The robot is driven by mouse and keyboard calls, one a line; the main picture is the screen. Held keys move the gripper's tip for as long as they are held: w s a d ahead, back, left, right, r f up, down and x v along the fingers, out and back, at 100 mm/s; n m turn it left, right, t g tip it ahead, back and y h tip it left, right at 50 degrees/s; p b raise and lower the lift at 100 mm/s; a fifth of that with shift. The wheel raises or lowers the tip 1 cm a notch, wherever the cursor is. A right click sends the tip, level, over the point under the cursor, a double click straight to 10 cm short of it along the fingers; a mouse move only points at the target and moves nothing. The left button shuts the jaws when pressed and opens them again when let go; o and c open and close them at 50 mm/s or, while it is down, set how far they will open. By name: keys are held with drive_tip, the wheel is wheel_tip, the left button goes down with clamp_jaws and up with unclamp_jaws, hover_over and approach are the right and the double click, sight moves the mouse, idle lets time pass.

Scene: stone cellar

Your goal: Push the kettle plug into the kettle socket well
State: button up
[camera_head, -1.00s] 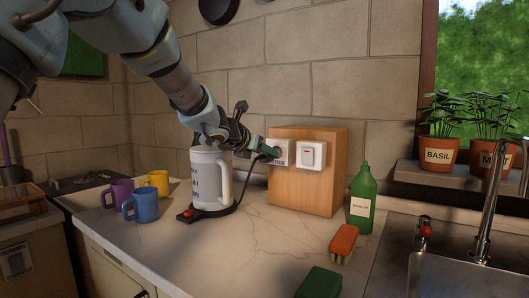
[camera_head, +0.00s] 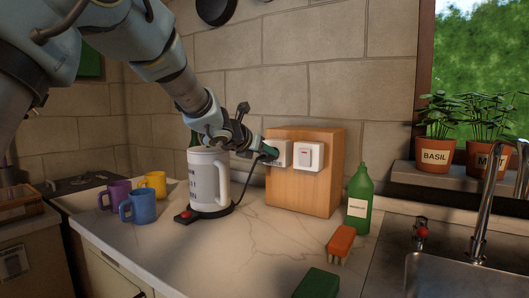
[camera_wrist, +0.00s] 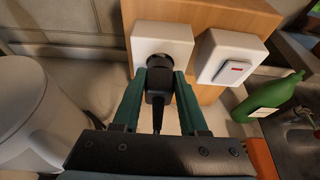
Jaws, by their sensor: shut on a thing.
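The black kettle plug (camera_wrist: 158,84) is between the two teal fingers of my gripper (camera_wrist: 160,90), which is shut on it. The plug's round front end meets the face of the white kettle socket (camera_wrist: 164,38) in the wrist view. I see no clear gap there, but the fingers and plug hide the holes. In the head view my gripper (camera_head: 268,153) is at the left side of the socket (camera_head: 281,150). The black cord (camera_head: 241,191) runs down to the base of the white kettle (camera_head: 208,177), which stands upright.
A white switch (camera_head: 308,156) with a red mark is beside the socket on the wooden block (camera_head: 305,195). A green bottle (camera_head: 360,198), an orange brush (camera_head: 341,240) and a green block (camera_head: 317,283) are to the right. Mugs (camera_head: 142,207) stand left. The counter's middle is clear.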

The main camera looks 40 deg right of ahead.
drive_tip(key=shift+w+d, duration=0.2)
drive_tip(key=shift+d, duration=0.65)
drive_tip(key=o, duration=0.4)
drive_tip(key=shift+c, duration=0.2)
drive_tip(key=shift+s+a, duration=0.1)
drive_tip(key=shift+a, duration=0.35)
idle(0.5)
drive_tip(key=c, duration=0.4)
drive_tip(key=shift+c, duration=0.2)
drive_tip(key=shift+d, duration=0.3)
idle(0.6)
